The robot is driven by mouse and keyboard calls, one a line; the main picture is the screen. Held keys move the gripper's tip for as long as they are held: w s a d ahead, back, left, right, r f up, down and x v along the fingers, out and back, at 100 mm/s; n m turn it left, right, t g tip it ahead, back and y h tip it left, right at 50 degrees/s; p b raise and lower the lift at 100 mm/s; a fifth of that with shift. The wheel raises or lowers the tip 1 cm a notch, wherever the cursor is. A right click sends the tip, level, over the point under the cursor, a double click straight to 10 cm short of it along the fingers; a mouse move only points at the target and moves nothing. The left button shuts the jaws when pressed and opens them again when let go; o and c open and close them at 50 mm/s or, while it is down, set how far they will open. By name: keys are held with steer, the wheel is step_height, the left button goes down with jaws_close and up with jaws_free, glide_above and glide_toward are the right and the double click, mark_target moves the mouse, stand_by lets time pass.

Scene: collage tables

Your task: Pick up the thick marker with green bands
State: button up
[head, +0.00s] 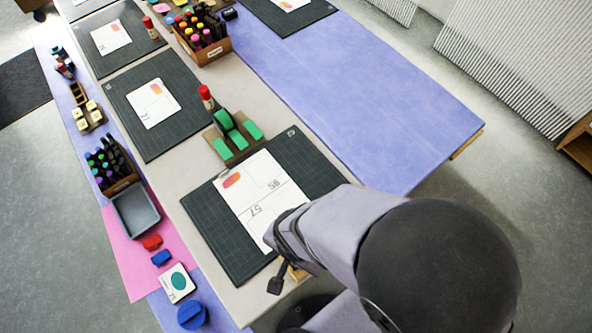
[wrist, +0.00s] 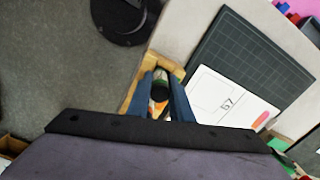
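In the wrist view, my gripper (wrist: 162,80) has its two blue-grey fingers on either side of an upright thick marker (wrist: 160,92). The marker has a dark round end, with green, white and orange showing below it. Its bands are too small to make out surely. It stands in or over a wooden holder (wrist: 136,97) at the table's edge. The fingers look close to the marker's sides, but I cannot tell whether they press on it. In the head view, my gripper (head: 276,284) is at the near table edge by the wooden holder (head: 298,272). The marker is hidden there behind my arm.
A dark cutting mat (head: 215,230) with a white card (head: 262,205) lies beside the gripper. A grey tray (head: 137,232) and a box of markers (head: 112,168) are at left.

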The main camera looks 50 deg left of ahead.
jaws_close()
steer(key=shift+r, duration=0.1)
steer(key=shift+r, duration=4.95)
steer(key=shift+w+a+r, duration=0.1)
steer(key=shift+w+a, duration=0.05)
steer(key=shift+a, duration=0.3)
steer(key=w+a+f+n+p, duration=0.1)
steer(key=w+a+f+p, duration=0.1)
steer(key=w+a, duration=0.4)
steer(key=w+a+f+n+p, duration=0.2)
steer(key=w+a, duration=0.4)
steer(key=a, duration=0.5)
steer(key=shift+w+a+p, duration=0.15)
steer(key=shift+w+p, duration=0.1)
steer(key=shift+p, duration=0.6)
steer(key=shift+f, duration=0.1)
